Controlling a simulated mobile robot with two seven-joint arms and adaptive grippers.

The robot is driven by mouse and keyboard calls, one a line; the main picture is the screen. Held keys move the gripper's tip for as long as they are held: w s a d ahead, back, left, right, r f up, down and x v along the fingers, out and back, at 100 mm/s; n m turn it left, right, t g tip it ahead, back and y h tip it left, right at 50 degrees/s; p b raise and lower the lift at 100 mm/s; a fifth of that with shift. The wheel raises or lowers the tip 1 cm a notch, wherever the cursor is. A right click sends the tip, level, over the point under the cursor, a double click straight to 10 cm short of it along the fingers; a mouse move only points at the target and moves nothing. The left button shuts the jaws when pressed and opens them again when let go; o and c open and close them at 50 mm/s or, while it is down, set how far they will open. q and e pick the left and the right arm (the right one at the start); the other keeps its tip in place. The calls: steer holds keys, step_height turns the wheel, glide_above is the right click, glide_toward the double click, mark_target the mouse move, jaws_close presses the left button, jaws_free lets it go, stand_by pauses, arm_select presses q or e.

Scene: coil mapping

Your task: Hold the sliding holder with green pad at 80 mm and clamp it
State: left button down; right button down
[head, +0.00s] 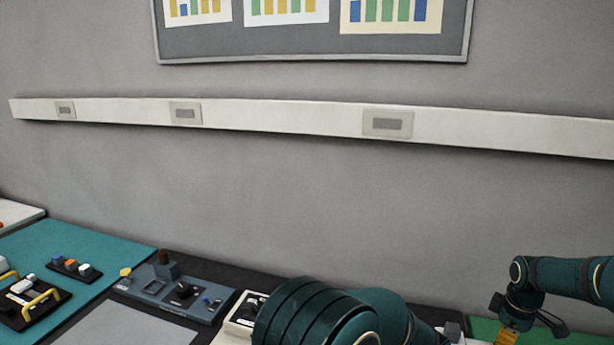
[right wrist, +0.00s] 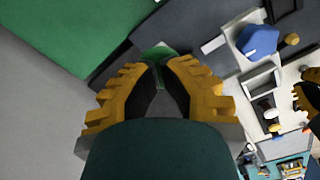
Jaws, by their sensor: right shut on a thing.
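My right gripper (right wrist: 162,72) has yellow ribbed fingers with black pads. They are closed on a small green piece (right wrist: 160,52), which looks like the green pad of the sliding holder. The fingers hide most of it, and the holder's body and any scale reading cannot be made out. A blue knob (right wrist: 257,40) sits on a light fixture to its right. In the head view the right gripper (head: 508,336) points down at the bottom right edge. A yellow and black part (right wrist: 308,98) at the right edge of the wrist view may be my left gripper; its jaws are unclear.
A green mat (right wrist: 70,35) lies beside the right gripper. In the head view, a blue-grey control box (head: 150,288) and a teal mat (head: 75,250) with small devices are at left. A grey wall stands behind. My large arm link covers the bottom middle.

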steer(key=shift+f, duration=0.9)
arm_select(q)
steer(key=shift+s, duration=0.1)
stand_by(0.5)
steer(key=shift+s+d+f+m+t+h, duration=0.15)
steer(key=shift+s+d+t+h, duration=0.2)
steer(key=shift+s, duration=0.35)
steer(key=shift+s+d+r+m+t+h, duration=0.1)
steer(key=shift+s+m+t+h, duration=0.15)
steer(key=shift+s+h, duration=0.3)
steer(key=shift+s+d+f+m+t+h, duration=0.1)
steer(key=shift+s+d+t+h, duration=0.2)
steer(key=shift+s, duration=0.5)
steer(key=shift+s+f, duration=0.1)
steer(key=x, duration=0.9)
steer(key=shift+d+f, duration=0.15)
steer(key=shift+f, duration=0.15)
